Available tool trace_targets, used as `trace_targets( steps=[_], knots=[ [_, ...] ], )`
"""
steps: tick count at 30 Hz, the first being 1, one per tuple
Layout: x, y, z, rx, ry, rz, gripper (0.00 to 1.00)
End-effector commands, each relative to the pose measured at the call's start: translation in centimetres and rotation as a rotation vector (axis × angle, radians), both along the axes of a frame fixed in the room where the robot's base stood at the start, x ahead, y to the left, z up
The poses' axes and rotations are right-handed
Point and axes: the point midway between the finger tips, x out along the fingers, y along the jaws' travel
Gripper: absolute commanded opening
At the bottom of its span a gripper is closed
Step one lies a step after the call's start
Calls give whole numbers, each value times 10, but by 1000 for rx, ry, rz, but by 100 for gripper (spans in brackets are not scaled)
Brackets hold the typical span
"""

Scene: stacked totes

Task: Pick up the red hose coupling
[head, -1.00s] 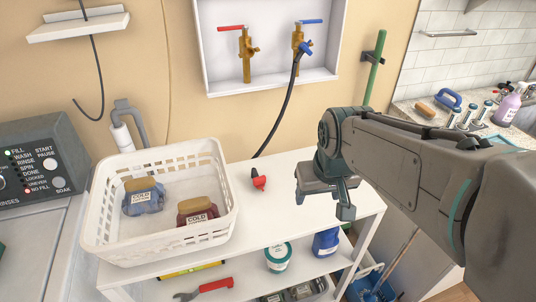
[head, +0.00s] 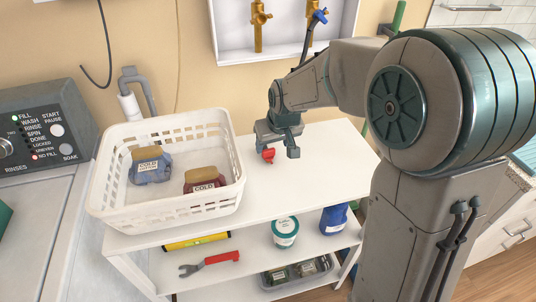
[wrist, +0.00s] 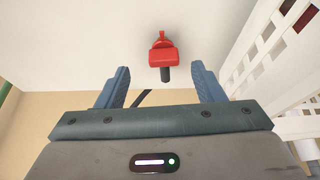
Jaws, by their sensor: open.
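The red hose coupling (head: 268,155) lies on the white top shelf (head: 310,175), to the right of the white basket. In the wrist view the coupling (wrist: 162,57) shows a red body with a dark stub, ahead of the fingertips and roughly centred between them. My gripper (head: 279,150) is right beside the coupling in the head view and partly overlaps it. In the wrist view my gripper (wrist: 160,80) has its two blue-grey fingers wide apart with nothing between them.
A white basket (head: 165,217) with two labelled bags stands left of the coupling; its slatted wall (wrist: 262,60) is on the right in the wrist view. The lower shelf holds a red-handled wrench (head: 210,263) and a tub (head: 285,232). The top is clear to the right.

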Motion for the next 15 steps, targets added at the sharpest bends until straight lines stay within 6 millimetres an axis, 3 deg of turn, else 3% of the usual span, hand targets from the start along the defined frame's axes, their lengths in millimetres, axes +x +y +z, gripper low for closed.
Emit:
trace_targets(
  steps=[7,15],
  knots=[
    [6,4,-15,0,2,-1,62],
    [20,13,-46,-1,3,-1,62]
  ],
)
